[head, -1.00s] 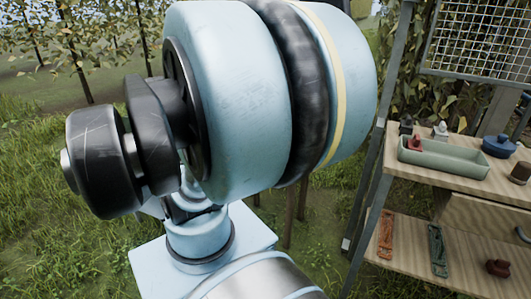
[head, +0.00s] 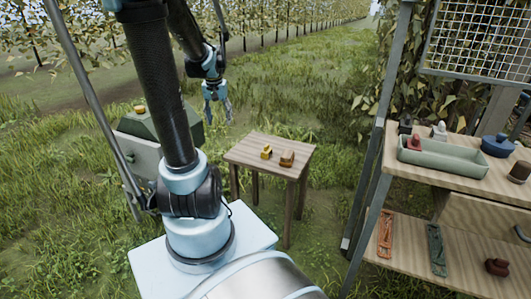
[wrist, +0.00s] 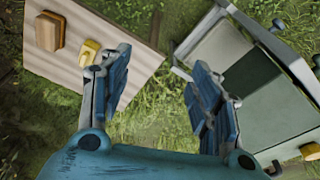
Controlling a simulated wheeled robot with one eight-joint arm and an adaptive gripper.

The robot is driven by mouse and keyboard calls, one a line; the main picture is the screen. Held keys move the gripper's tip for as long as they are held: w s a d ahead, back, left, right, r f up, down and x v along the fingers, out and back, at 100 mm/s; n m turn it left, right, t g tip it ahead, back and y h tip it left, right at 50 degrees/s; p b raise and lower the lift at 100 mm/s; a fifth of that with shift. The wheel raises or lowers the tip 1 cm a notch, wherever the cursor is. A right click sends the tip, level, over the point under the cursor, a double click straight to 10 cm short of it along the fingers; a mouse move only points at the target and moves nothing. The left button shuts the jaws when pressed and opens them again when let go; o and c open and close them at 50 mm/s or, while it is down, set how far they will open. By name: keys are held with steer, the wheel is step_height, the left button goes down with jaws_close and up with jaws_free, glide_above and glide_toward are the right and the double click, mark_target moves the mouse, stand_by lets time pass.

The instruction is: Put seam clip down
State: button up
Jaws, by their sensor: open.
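My gripper (head: 217,108) is open and empty, hanging in the air beyond and left of a small wooden table (head: 256,153). In the wrist view its two fingers (wrist: 158,72) are spread with grass between them. A small yellow piece (head: 266,151) lies on the table; in the wrist view it (wrist: 90,50) shows near the left finger, apparently below it. A brown block (head: 287,158) lies beside it and also shows in the wrist view (wrist: 48,32). I cannot tell for sure which piece is the seam clip.
A dark green box (head: 190,133) with a yellow piece on top stands left of the table, partly behind my arm. A shelf rack at right holds a pale green tray (head: 445,168), a blue pot (head: 498,146) and several small items. Grass is open behind the table.

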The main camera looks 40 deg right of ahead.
steer(key=d+f+m, duration=0.2)
steer(key=d, duration=0.8)
steer(key=m, duration=0.2)
glide_toward(267, 145)
steer(key=shift+g, duration=0.3)
steer(key=f, duration=0.3)
steer(key=w+f, duration=0.1)
steer(key=f, duration=0.2)
steer(key=shift+w+a+f, duration=0.1)
steer(key=shift+f, duration=0.15)
steer(key=shift+w+d+f, duration=0.1)
steer(key=shift+d+f, duration=0.2)
steer(key=shift+f, duration=0.55)
steer(key=shift+d+f, duration=0.25)
steer(key=shift+f, duration=1.5)
steer(key=c, duration=1.1)
steer(key=shift+r, duration=0.15)
